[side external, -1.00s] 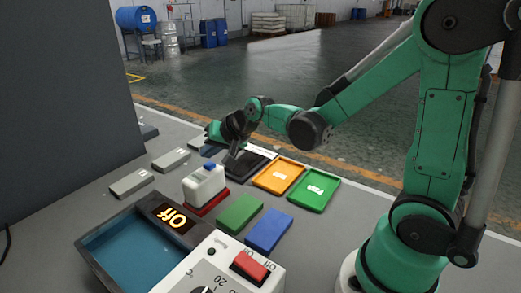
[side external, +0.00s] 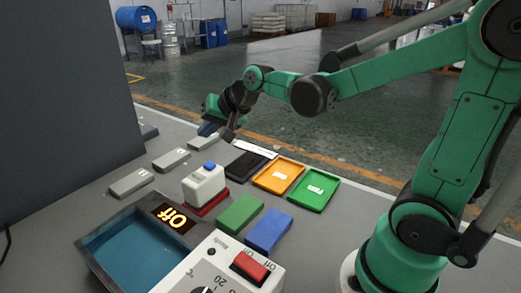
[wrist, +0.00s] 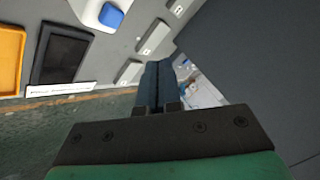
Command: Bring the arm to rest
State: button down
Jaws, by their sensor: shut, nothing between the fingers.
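My gripper (side external: 229,133) is shut and empty, held above the far side of the table near the black tray (side external: 249,161). In the wrist view its two dark fingers (wrist: 156,84) lie together with nothing between them. The black tray also shows in the wrist view (wrist: 62,55), left of the fingers. My green arm reaches in from the right, its forearm raised over the table's far edge.
An orange tray (side external: 278,175) and a green tray (side external: 314,189) lie right of the black tray. Grey labelled blocks (side external: 171,160) lie left.

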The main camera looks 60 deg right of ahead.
dwell(0.5)
jog(key=s+a+f+n+g+h, duration=0.1)
jog(key=s+a+f+n+g, duration=0.1)
jog(key=s+n, duration=0.5)
jog(key=s+a, duration=0.1)
jog(key=s, duration=0.4)
jog(key=shift+s+a+n, duration=0.15)
jog(key=shift+s+n, duration=0.1)
jog(key=shift+n, duration=0.15)
